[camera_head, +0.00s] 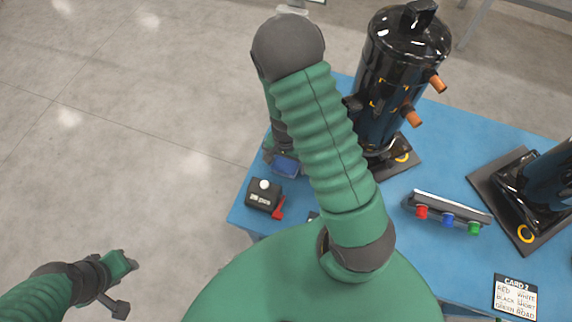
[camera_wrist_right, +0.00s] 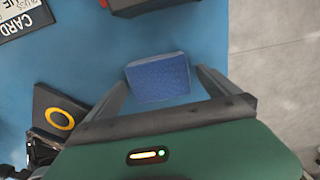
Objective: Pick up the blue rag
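The blue rag (camera_wrist_right: 158,78) shows in the right wrist view as a folded, textured blue pad on the blue table top (camera_wrist_right: 85,65). A patch of it also shows in the head view (camera_head: 286,166), near the table's left edge, partly covered by my right arm. My right gripper (camera_wrist_right: 164,78) is over the rag, its two dark fingers spread on either side of it. I see no clear grip on the rag. My left gripper (camera_head: 121,286) is at lower left in the head view, over the floor and away from the table; its finger gap is unclear.
A black compressor (camera_head: 402,70) with orange stubs stands at the back, and another (camera_head: 545,185) at right. A small black box with a red part (camera_head: 264,196) lies near the left edge. A strip with coloured knobs (camera_head: 446,213) and a card (camera_head: 515,297) lie right.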

